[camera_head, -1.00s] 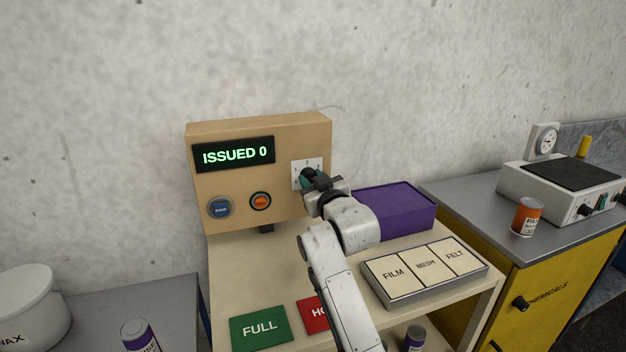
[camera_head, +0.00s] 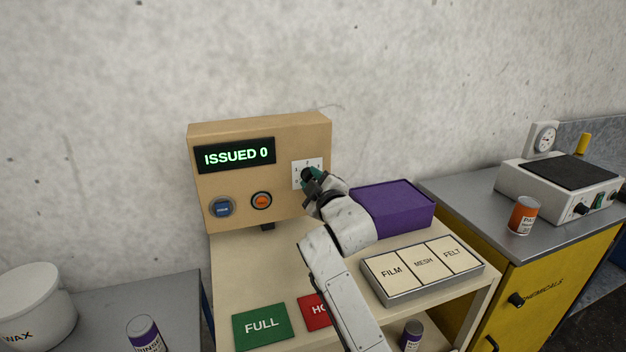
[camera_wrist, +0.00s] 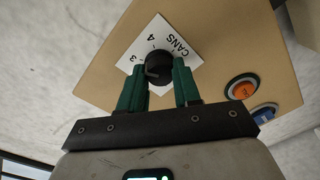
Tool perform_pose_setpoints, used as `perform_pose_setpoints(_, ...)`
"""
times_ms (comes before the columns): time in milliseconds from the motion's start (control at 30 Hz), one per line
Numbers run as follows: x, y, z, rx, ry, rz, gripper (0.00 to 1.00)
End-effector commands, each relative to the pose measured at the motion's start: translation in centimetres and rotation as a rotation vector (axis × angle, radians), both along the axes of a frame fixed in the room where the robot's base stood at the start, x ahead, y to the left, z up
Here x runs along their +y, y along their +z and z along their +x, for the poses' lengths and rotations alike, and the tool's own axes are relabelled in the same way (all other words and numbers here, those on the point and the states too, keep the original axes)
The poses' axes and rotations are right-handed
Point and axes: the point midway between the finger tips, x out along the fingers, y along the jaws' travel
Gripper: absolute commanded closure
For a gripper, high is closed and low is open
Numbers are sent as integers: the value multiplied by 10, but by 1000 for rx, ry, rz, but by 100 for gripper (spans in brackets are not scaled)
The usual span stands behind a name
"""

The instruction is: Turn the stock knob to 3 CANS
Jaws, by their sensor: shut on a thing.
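The stock knob (camera_wrist: 158,68) is round and black in the wrist view, on a white label plate (camera_wrist: 160,25) marked CANS, with a 4 and a 3 legible. My gripper (camera_wrist: 160,80) has its green fingers on both sides of the knob, shut on it. In the head view my gripper (camera_head: 309,178) covers the knob and the lower part of the white plate (camera_head: 300,166). I cannot tell which number the knob points to. The tan dispenser panel (camera_head: 230,185) has a display (camera_head: 235,155) reading ISSUED 0.
A blue button (camera_head: 221,207) and an orange button (camera_head: 261,200) sit left of the knob. A purple box (camera_head: 395,207) stands right of my arm. A tray with FILM, MESH and FELT (camera_head: 424,268) and a green FULL pad (camera_head: 262,326) lie on the cart top.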

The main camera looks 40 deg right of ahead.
Motion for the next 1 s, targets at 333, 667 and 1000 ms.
perform_pose_setpoints(333,1,-1,0,9,2,-28,98)
perform_pose_setpoints(667,1,-1,0,9,2,-27,58)
perform_pose_setpoints(1000,0,0,0,8,1,-26,42)
